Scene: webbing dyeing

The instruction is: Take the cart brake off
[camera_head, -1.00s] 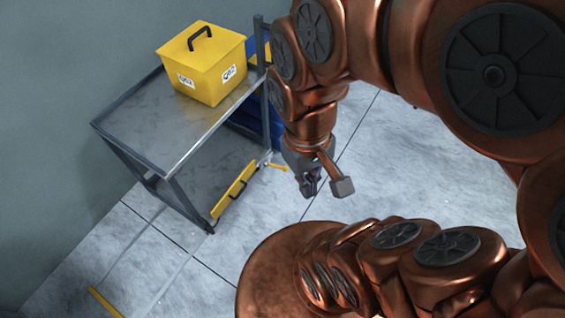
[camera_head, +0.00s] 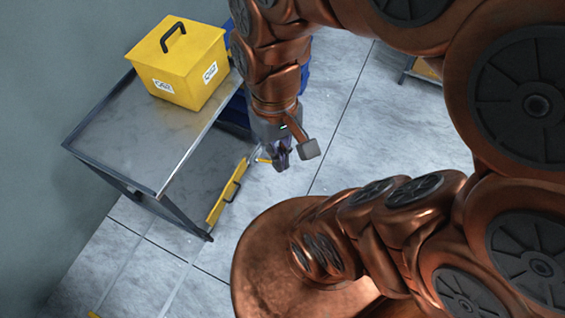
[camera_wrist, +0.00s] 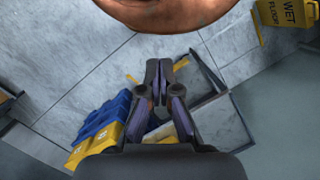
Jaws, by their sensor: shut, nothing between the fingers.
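The grey metal cart (camera_head: 120,150) stands against the wall at the left, with a yellow box on its top shelf. A small yellow lever (camera_head: 263,160) sticks out low at the cart's right end. My gripper (camera_head: 281,164) is shut and empty, just right of this lever in the picture. I cannot tell whether they touch. In the wrist view my gripper (camera_wrist: 157,66) points at the floor near the cart frame (camera_wrist: 215,100), with a short yellow piece (camera_wrist: 181,63) beside the fingertips.
The yellow lidded box (camera_head: 178,65) has a black handle. Blue bins (camera_wrist: 100,120) stand beside the cart. A yellow wet floor sign (camera_wrist: 287,22) is at the wrist view's upper right. Tiled floor (camera_head: 345,130) is open to the right of the gripper.

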